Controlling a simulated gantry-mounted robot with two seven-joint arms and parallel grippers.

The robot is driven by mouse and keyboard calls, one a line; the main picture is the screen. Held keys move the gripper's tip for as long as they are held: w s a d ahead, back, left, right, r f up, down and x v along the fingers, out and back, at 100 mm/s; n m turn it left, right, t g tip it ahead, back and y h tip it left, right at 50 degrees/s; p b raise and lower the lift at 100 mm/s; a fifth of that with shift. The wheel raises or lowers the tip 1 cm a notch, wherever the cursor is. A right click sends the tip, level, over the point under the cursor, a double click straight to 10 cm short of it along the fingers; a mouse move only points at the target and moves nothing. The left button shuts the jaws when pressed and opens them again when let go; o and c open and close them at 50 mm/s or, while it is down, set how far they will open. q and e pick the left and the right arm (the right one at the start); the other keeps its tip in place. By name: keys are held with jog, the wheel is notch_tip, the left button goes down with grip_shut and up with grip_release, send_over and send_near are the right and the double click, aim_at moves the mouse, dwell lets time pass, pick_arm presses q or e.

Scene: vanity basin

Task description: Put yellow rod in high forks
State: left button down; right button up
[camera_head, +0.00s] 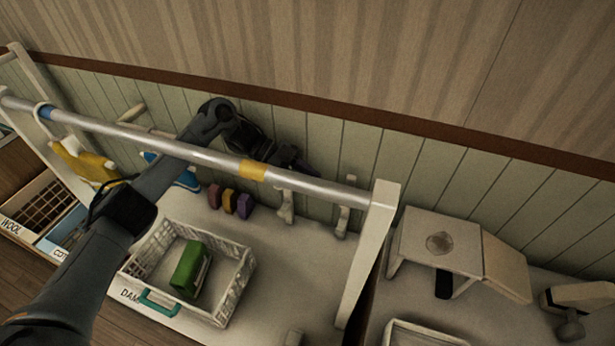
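A long silver rail (318,184) crosses the view on a white frame, with a yellow band (253,170) and a blue band on it. I cannot make out a separate yellow rod. Two small white upright brackets (343,208) stand near the panelled wall, behind the rail; I cannot tell whether they are the high forks. My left arm reaches in from the lower left and passes behind the rail. My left gripper (298,162) is dark, near the wall above the brackets; its fingers are partly hidden and what it holds is unclear. My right gripper is out of view.
A white basket (236,290) holds a green object (188,270). Several small coloured blocks (229,201) stand behind it. Yellow-and-white cloth (88,163) hangs at the left, above labelled bins (22,213). A white stand (440,238) with a sloped panel is at the right.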

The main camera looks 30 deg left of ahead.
pick_arm(q)
jog(key=shift+f, duration=0.15)
jog(key=c, duration=0.8)
grip_release()
jog(key=shift+f, duration=0.1)
jog(key=shift+a, duration=0.15)
jog(key=v, duration=1)
jog(key=shift+s+a+r, duration=0.1)
jog(key=shift+a+r, duration=0.15)
jog(key=shift+r, duration=0.05)
